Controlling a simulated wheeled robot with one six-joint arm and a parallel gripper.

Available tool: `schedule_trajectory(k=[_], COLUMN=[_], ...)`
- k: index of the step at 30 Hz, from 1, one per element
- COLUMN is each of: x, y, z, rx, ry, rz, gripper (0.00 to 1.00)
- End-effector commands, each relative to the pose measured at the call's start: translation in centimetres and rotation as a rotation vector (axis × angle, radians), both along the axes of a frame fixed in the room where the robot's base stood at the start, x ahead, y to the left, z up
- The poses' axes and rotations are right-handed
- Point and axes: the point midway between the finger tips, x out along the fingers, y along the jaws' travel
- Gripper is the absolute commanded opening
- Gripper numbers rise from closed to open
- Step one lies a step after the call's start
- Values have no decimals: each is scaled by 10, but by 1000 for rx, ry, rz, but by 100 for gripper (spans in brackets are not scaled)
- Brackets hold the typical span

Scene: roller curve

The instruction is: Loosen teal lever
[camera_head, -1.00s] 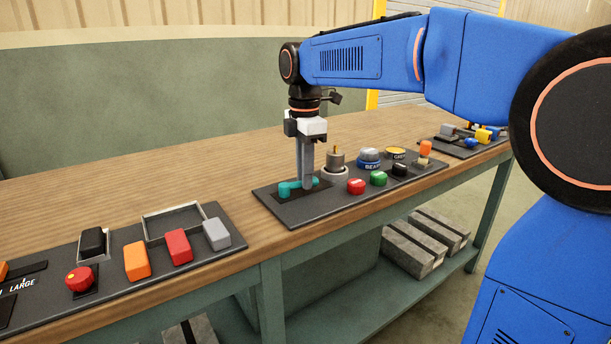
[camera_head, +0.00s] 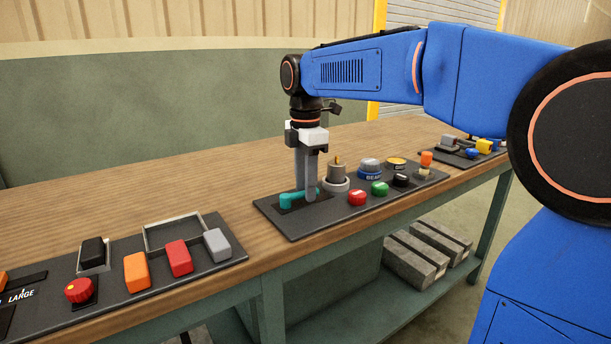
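The teal lever (camera_head: 288,201) lies low on a dark control panel (camera_head: 290,232), its arm pointing right. My gripper (camera_head: 305,192) points straight down over it. One grey finger is on the near side of the lever and the other seems to be behind it. The fingers stand a little apart, so the gripper looks open around the lever's arm. The near finger hides part of the arm, and I cannot tell whether either finger touches it.
A grey-brown knob (camera_head: 336,172) stands close right of my gripper. Red (camera_head: 357,198), green (camera_head: 380,188) and blue (camera_head: 370,168) buttons sit further right. Another panel with an orange block (camera_head: 137,271) is at left. The wooden bench top (camera_head: 200,190) behind is clear.

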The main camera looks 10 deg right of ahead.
Motion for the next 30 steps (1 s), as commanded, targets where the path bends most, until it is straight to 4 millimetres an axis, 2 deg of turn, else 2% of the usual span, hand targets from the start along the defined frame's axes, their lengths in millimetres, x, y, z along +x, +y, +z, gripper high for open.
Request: schedule_trajectory(k=[5,24,30], x=[1,1,1], y=[0,0,0], z=[14,137,163], rx=[0,1,0], ry=[-2,-3,-2], rz=[0,0,0], gripper=[34,34,34])
